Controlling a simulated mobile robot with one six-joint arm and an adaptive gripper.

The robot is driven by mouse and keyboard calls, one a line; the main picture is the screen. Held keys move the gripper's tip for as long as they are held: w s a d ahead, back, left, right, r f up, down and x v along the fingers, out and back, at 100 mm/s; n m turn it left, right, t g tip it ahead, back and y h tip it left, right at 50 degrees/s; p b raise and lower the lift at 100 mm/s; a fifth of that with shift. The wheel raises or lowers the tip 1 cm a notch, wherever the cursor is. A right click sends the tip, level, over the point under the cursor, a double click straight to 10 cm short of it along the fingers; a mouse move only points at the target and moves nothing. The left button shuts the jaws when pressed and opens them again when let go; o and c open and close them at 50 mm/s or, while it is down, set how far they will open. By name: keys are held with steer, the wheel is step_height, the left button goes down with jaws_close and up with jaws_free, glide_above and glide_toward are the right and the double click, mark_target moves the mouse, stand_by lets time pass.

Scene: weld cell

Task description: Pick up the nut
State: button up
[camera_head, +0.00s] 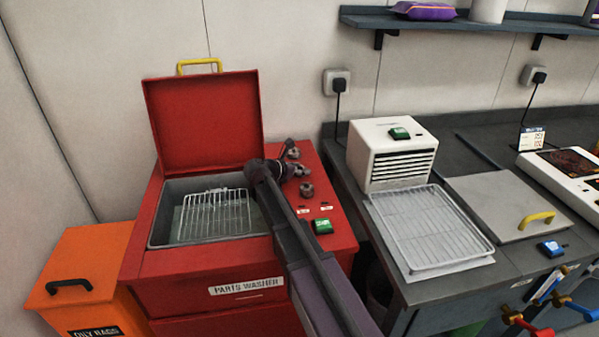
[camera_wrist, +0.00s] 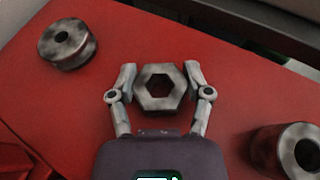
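The nut (camera_wrist: 143,101), a grey metal hexagon with a hexagonal hole, lies flat on the red top of the parts washer. In the wrist view my gripper (camera_wrist: 161,75) has its two fingers apart, one on each side of the nut. A narrow gap seems to show beside the nut, so the fingers look open around it; firm contact cannot be made out. In the head view my gripper (camera_head: 301,170) is low over the washer's right-hand top, and the nut is mostly hidden by it.
A round metal part with a hole (camera_wrist: 67,44) lies to the left in the wrist view, another (camera_wrist: 294,150) at lower right. The parts washer (camera_head: 335,235) has an open lid (camera_head: 205,120) and a basin with a wire basket (camera_head: 218,212). A wire rack (camera_head: 430,225) lies on the right bench.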

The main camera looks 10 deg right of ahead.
mark_target(301, 167)
steer(key=c, duration=0.5)
steer(key=shift+r, duration=0.15)
step_height(301, 167, up, 4)
steer(key=p, duration=0.4)
steer(key=s+d, duration=0.2)
steer(key=s, duration=0.3)
steer(key=s+d, duration=0.2)
steer(key=s, duration=0.2)
steer(key=s+d+p, duration=0.1)
steer(key=s+d, duration=0.1)
steer(key=s, duration=0.3)
steer(key=shift+s+d+r, duration=0.2)
steer(key=shift+s+r, duration=0.15)
